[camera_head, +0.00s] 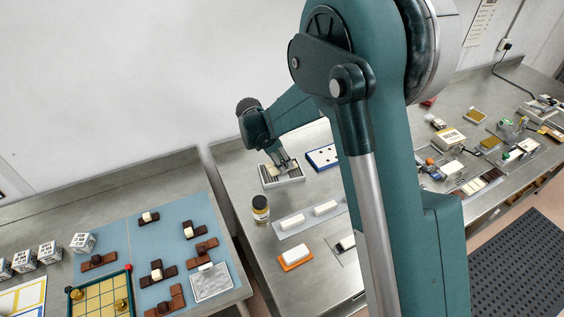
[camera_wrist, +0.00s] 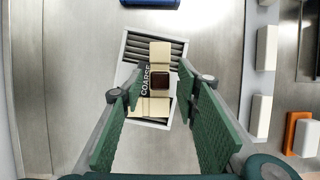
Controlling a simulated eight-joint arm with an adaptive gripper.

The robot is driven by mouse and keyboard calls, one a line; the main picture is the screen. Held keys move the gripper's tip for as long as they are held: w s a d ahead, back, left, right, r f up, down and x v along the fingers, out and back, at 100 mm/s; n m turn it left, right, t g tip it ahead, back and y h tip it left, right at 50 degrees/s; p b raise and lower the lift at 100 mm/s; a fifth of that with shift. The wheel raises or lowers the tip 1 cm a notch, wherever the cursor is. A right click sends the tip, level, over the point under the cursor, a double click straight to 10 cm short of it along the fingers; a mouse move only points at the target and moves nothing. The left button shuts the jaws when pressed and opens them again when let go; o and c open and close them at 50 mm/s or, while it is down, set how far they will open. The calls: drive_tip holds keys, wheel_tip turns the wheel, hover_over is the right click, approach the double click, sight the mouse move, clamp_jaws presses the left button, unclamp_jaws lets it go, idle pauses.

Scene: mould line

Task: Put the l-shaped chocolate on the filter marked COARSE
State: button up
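The filter marked COARSE (camera_wrist: 127,54) is a white-framed tray with dark slats; its label reads along the left side in the wrist view. It also shows in the head view (camera_head: 292,181), below my gripper. A cream chocolate (camera_wrist: 160,54) with a dark brown block on it lies over the filter, apparently resting on it. Its lower part, cream, bends to the left, so it looks l-shaped. My gripper (camera_wrist: 163,92) is open above the filter, with its green fingers either side of the chocolate and gaps between. The fingers hide parts of the filter's sides.
A blue tray (camera_head: 323,157) stands right of the filter. A jar (camera_head: 260,209), white bars on a pale mat (camera_head: 291,223) and an orange tray (camera_head: 283,263) are nearer. Several brown chocolates lie on a blue mat (camera_head: 123,233) at left. Bare metal surrounds the filter.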

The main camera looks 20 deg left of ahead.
drive_tip(key=v, duration=1.2)
drive_tip(key=shift+b, duration=0.3)
drive_tip(key=shift+d+r, duration=0.1)
idle(0.4)
drive_tip(key=s+d+r+m+y, duration=0.15)
drive_tip(key=d+r+m, duration=0.3)
drive_tip(key=d, duration=0.55)
drive_tip(key=s+d+r+m+t, duration=0.1)
drive_tip(key=s+d+r+m, duration=0.4)
drive_tip(key=d, duration=0.6)
drive_tip(key=s+d+r+m+y, duration=0.1)
drive_tip(key=d+r+m, duration=0.2)
drive_tip(key=d+r, duration=0.5)
drive_tip(key=s+d+f+m+t, duration=0.3)
drive_tip(key=s+d+m, duration=1.1)
drive_tip(key=s+d, duration=0.6)
drive_tip(key=d+f, duration=0.1)
drive_tip(key=d, duration=0.2)
drive_tip(key=shift+s+m+y, duration=0.3)
drive_tip(key=shift+m+y, duration=0.05)
